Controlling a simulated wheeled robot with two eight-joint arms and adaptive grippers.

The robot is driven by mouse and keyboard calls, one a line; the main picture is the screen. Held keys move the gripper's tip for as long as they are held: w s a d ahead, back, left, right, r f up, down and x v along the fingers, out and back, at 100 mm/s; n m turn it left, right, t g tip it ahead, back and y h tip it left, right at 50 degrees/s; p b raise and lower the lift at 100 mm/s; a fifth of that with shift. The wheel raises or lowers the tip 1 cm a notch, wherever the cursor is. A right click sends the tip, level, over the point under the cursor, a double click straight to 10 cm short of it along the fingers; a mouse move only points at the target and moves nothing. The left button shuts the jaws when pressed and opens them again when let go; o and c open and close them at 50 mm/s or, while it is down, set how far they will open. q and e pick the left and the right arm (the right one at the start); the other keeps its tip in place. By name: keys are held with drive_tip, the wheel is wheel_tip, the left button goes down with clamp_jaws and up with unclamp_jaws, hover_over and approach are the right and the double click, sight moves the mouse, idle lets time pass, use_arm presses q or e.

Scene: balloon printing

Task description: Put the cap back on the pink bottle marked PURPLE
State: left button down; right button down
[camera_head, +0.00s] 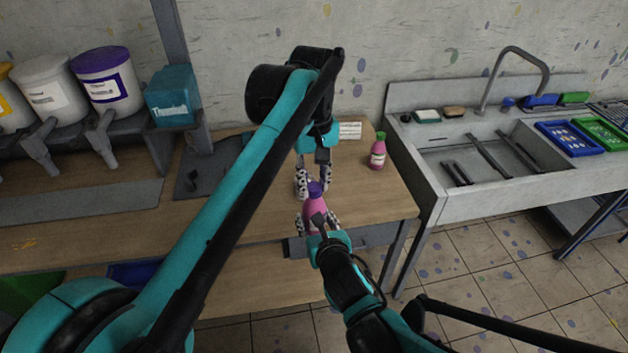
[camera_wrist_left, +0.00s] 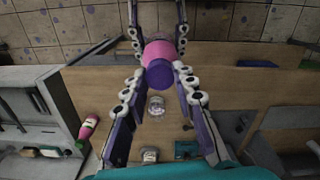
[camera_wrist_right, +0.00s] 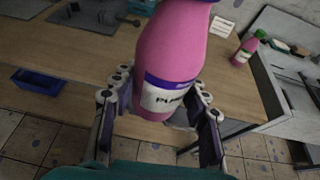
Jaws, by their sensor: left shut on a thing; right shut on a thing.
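The pink bottle (camera_head: 314,208) is held upright by my right gripper (camera_head: 318,222) over the front of the wooden table. In the right wrist view the pink bottle (camera_wrist_right: 170,50) shows a white label with a purple band, its text partly readable as "PU". The purple cap (camera_head: 315,188) is at the bottle's top, between the fingers of my left gripper (camera_head: 314,183), which comes from above. In the left wrist view the cap (camera_wrist_left: 160,74) lines up with the bottle (camera_wrist_left: 159,50). I cannot tell whether it is fully seated. Both grippers are shut on their things.
A second pink bottle with a green cap (camera_head: 377,153) stands at the table's right side. A sink (camera_head: 470,160) is further right. White buckets (camera_head: 105,85) with dispensers line the left. A blue tray (camera_wrist_right: 38,82) is low at the left. The table (camera_head: 360,190) is clear around the bottle.

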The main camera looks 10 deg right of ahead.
use_arm(q)
drive_tip(key=m, duration=1.4)
drive_tip(key=shift+m, duration=0.4)
drive_tip(key=c, duration=1.1)
unclamp_jaws()
drive_tip(key=shift+c, duration=0.2)
wheel_tip(320, 180, up, 12)
